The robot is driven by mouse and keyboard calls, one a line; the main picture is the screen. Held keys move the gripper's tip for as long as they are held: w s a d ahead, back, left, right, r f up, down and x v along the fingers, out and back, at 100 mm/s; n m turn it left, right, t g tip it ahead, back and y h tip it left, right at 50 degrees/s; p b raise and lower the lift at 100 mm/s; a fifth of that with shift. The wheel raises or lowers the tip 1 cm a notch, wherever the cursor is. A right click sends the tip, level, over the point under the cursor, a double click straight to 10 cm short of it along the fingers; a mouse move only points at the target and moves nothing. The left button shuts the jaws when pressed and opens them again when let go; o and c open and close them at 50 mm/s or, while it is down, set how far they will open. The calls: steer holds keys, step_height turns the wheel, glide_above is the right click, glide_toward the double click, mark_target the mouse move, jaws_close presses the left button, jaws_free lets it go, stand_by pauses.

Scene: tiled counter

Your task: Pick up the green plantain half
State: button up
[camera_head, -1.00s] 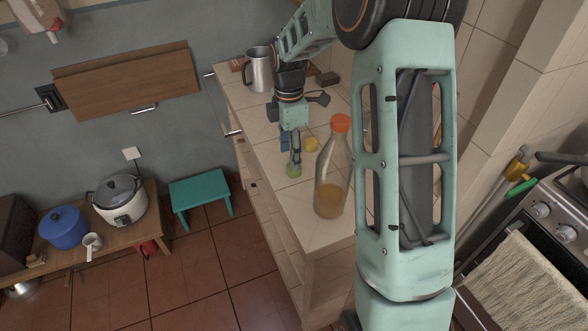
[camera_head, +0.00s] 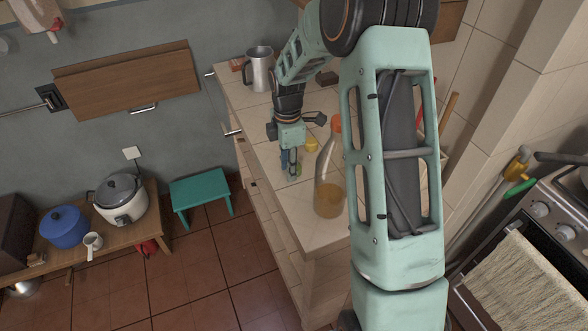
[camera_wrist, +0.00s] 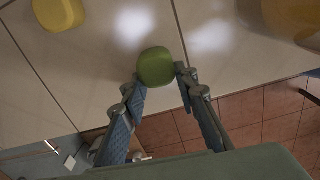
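The green plantain half (camera_wrist: 156,66) stands on the tiled counter close to its edge, showing a rounded green top in the wrist view. In the head view it is a small green patch (camera_head: 297,170), mostly hidden by my gripper (camera_head: 290,162). In the wrist view my gripper (camera_wrist: 159,77) is open, with one fingertip at the left and one at the right of the plantain half's near side. I cannot tell whether either finger touches it.
A yellow piece (camera_head: 312,145) lies behind the plantain half and also shows in the wrist view (camera_wrist: 58,12). A tall bottle with an orange cap (camera_head: 330,185) stands close at the right. A metal mug (camera_head: 259,70) stands at the counter's far end.

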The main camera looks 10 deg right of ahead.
steer(key=c, duration=0.3)
steer(key=shift+r, duration=0.1)
